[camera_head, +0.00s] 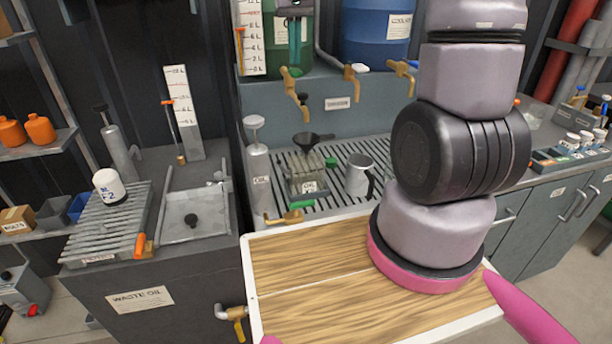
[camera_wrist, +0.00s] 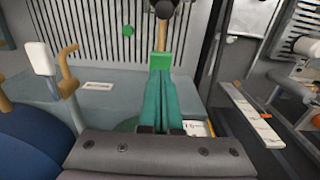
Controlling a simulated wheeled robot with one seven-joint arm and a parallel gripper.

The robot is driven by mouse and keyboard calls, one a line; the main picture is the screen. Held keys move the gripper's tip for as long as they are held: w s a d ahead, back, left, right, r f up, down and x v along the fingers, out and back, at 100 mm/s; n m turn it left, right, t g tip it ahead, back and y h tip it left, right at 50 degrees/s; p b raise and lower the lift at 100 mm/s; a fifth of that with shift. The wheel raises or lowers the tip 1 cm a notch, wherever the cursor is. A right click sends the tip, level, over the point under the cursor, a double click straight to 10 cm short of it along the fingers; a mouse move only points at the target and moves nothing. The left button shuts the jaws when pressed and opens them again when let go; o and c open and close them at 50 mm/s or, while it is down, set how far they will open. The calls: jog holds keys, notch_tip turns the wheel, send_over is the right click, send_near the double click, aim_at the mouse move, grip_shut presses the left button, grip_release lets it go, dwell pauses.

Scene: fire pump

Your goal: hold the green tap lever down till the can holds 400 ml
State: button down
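My gripper (camera_head: 294,62) hangs in front of the green drum in the head view, teal fingers pointing down and close together. In the wrist view the shut fingers (camera_wrist: 161,85) reach to the green tap lever (camera_wrist: 160,60); I cannot tell whether they press it. The green lever (camera_head: 290,72) sits on a brass tap (camera_head: 297,95). Below the spout a black funnel (camera_head: 312,139) stands in a small squarish can (camera_head: 307,180) with a label. The funnel also shows in the wrist view (camera_wrist: 168,8). The liquid level in the can is not readable.
A grey jug (camera_head: 358,177) with a black handle stands right of the can on the slotted drain grate (camera_head: 338,150). The blue drum (camera_head: 376,35) has a tap with a white lever (camera_head: 362,67). A wooden-topped tray (camera_head: 310,265) is in front; my arm covers its right part.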

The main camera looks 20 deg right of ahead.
aim_at(295, 70)
jog(key=shift+f, duration=0.25)
jog(key=shift+f, duration=1.5)
dwell(6.2)
